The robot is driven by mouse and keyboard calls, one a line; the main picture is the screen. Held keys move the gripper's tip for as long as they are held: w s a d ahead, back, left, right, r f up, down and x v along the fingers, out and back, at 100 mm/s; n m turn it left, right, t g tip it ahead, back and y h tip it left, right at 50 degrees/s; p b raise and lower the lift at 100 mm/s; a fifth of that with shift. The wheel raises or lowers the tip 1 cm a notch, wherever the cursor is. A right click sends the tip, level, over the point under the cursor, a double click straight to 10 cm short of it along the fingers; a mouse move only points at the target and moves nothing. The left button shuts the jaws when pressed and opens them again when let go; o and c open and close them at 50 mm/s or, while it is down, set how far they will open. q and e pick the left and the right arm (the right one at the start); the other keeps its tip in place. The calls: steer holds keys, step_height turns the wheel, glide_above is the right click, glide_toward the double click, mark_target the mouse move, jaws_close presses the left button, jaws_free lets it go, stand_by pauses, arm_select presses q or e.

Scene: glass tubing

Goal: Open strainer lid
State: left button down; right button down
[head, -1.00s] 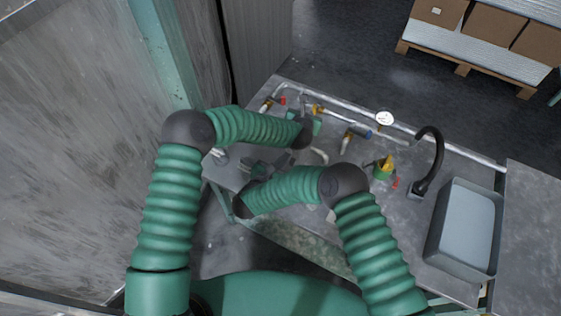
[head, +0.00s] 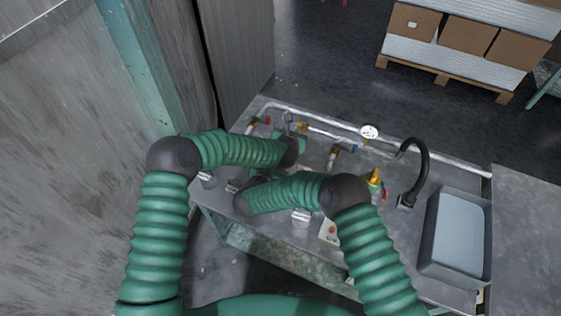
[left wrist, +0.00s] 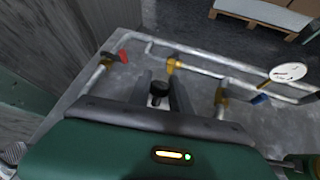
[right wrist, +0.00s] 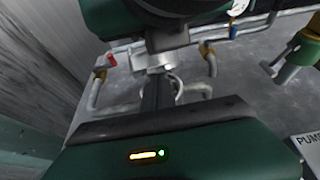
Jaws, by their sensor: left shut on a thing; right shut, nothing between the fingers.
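In the left wrist view a small black knob (left wrist: 158,91) stands between the two fingers of my left gripper (left wrist: 161,84), which are shut on it. In the head view my left gripper (head: 292,134) is over the back left of the bench, partly hidden by my wrist. In the right wrist view my left gripper's dark body is overhead, above a metal ring fitting (right wrist: 154,57) of what looks like the strainer. My right gripper (right wrist: 158,82) is shut and empty, just in front of this fitting. I cannot tell whether it touches. Most of the strainer and its lid is hidden.
Metal pipes with a red-handled valve (left wrist: 123,56), a yellow valve (left wrist: 171,65) and a blue-handled valve (left wrist: 261,99) run close by. A gauge (head: 369,131), a black curved spout (head: 424,160) and a grey basin (head: 457,232) are further right on the bench.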

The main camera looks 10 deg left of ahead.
arm_select(q)
steer(key=shift+f, duration=0.1)
arm_select(e)
steer(key=shift+w+d+r, duration=0.2)
steer(key=shift+w+r, duration=0.3)
steer(key=shift+r, duration=0.05)
arm_select(q)
steer(key=c, duration=1.6)
jaws_free()
steer(key=o, duration=0.4)
steer(key=shift+s+a, duration=0.15)
arm_select(e)
steer(key=shift+s, duration=0.1)
